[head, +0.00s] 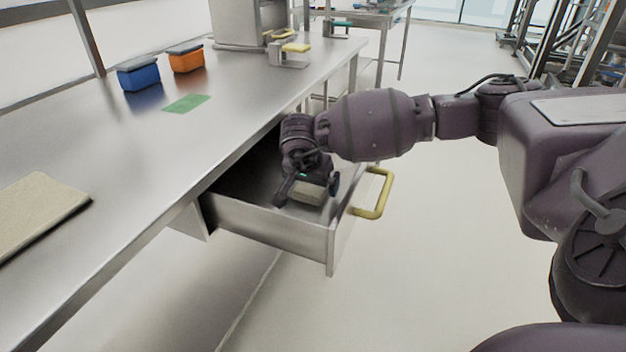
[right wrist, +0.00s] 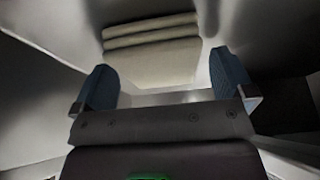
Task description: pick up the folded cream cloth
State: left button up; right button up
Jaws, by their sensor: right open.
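The folded cream cloth (head: 309,193) lies inside the open metal drawer (head: 275,222), near its front end. In the right wrist view the cloth (right wrist: 152,52) shows its stacked folds just beyond the fingertips. My right gripper (head: 308,194) reaches down into the drawer over the cloth, with a finger showing at each side of it in the head view. In the right wrist view its two blue-padded fingers (right wrist: 163,88) are spread wide, with nothing clearly held between them. Part of the cloth is hidden behind the gripper. My left gripper is not in view.
The drawer's yellow handle (head: 381,194) sticks out at its front. The steel bench (head: 150,140) above carries a blue bin (head: 139,77), an orange bin (head: 186,60), a green mat (head: 186,103) and a beige board (head: 35,213). The floor on the right is clear.

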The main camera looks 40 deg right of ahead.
jog(key=shift+f, duration=0.2)
jog(key=c, duration=1)
jog(key=shift+o, duration=0.2)
jog(key=shift+r, duration=0.1)
notch_tip(320, 180, up, 20)
jog(key=p, duration=0.5)
jog(key=shift+r, duration=0.15)
